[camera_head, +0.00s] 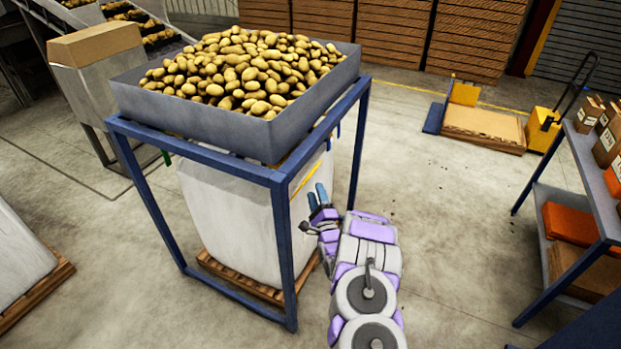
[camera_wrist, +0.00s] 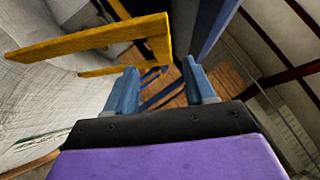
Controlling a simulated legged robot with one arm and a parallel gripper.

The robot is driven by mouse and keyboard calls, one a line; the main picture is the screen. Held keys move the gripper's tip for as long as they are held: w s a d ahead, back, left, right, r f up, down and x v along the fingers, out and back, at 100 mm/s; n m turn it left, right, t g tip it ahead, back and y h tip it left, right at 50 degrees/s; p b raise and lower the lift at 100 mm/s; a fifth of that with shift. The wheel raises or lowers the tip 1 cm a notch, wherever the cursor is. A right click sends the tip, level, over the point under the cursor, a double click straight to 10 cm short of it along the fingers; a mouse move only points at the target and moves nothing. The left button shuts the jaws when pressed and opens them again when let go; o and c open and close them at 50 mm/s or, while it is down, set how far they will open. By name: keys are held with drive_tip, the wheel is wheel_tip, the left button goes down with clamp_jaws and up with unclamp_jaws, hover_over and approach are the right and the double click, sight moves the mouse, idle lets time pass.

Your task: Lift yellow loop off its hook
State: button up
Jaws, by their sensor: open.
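The yellow loop (camera_wrist: 95,38) is a flat strap with two runs joined at a bend at its right end. In the wrist view it lies beyond and mostly left of my fingers, its bend ahead of the gap between them. In the head view the yellow loop (camera_head: 309,177) is a thin slanted strip at the upper corner of the white bulk bag (camera_head: 235,215). My gripper (camera_wrist: 162,86) is open, with nothing seen between its blue fingers. In the head view my gripper (camera_head: 317,195) is beside the bag, just below the loop. I cannot make out the hook.
A blue frame (camera_head: 283,250) stands around the bag and carries a grey hopper of potatoes (camera_head: 245,75). Its post (camera_wrist: 211,22) rises close beyond my fingers. The bag sits on a wooden pallet (camera_head: 240,288). A shelf (camera_head: 590,185) stands at right; floor between is clear.

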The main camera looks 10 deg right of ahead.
sight(311, 175)
drive_tip(key=b+x, duration=0.1)
drive_tip(key=x, duration=0.7)
drive_tip(key=shift+b, duration=0.35)
drive_tip(key=shift+c, duration=0.4)
clamp_jaws()
